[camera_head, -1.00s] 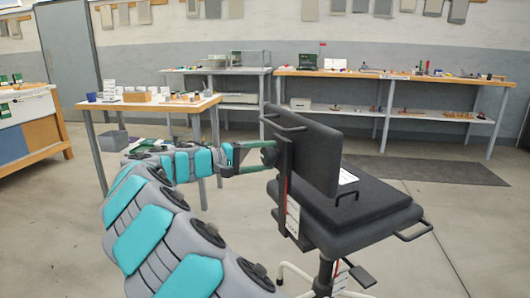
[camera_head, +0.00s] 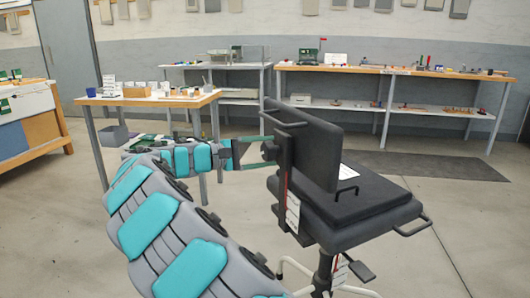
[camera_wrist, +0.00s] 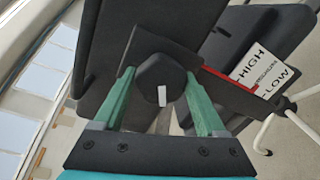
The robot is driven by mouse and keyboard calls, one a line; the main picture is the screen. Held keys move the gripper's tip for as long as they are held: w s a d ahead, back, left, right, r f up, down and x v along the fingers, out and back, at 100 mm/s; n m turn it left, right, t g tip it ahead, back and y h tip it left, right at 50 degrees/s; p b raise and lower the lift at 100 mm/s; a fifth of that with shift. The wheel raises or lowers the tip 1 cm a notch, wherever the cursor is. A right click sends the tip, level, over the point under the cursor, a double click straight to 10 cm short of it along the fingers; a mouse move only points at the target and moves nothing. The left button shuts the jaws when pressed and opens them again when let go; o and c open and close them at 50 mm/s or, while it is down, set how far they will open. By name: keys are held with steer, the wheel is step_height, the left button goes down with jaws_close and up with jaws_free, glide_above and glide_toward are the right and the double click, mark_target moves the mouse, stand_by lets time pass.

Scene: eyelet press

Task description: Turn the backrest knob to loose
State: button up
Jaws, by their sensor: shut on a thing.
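The backrest knob (camera_wrist: 162,82) is a dark, many-sided knob with a white mark on its face, in the middle of the wrist view. It sits on a dark bracket (camera_wrist: 148,48) behind the chair's backrest (camera_head: 318,152). My gripper (camera_wrist: 163,88) has its two green fingers on either side of the knob and is shut on it. In the head view my gripper (camera_head: 262,152) reaches the knob from the left. Part of the knob is hidden there by the fingers.
The chair's seat (camera_head: 365,212) extends to the right, with a handle. A white HIGH/LOW label (camera_wrist: 262,70) with a red strip is beside the bracket. A table (camera_head: 150,101) stands behind my arm, and a long bench (camera_head: 390,73) stands at the back.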

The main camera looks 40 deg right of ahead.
steer(key=o, duration=1.3)
steer(key=shift+a, duration=0.1)
steer(key=v, duration=0.7)
steer(key=shift+w+a+b, duration=0.1)
steer(key=shift+a+b, duration=0.25)
steer(key=shift+b, duration=0.05)
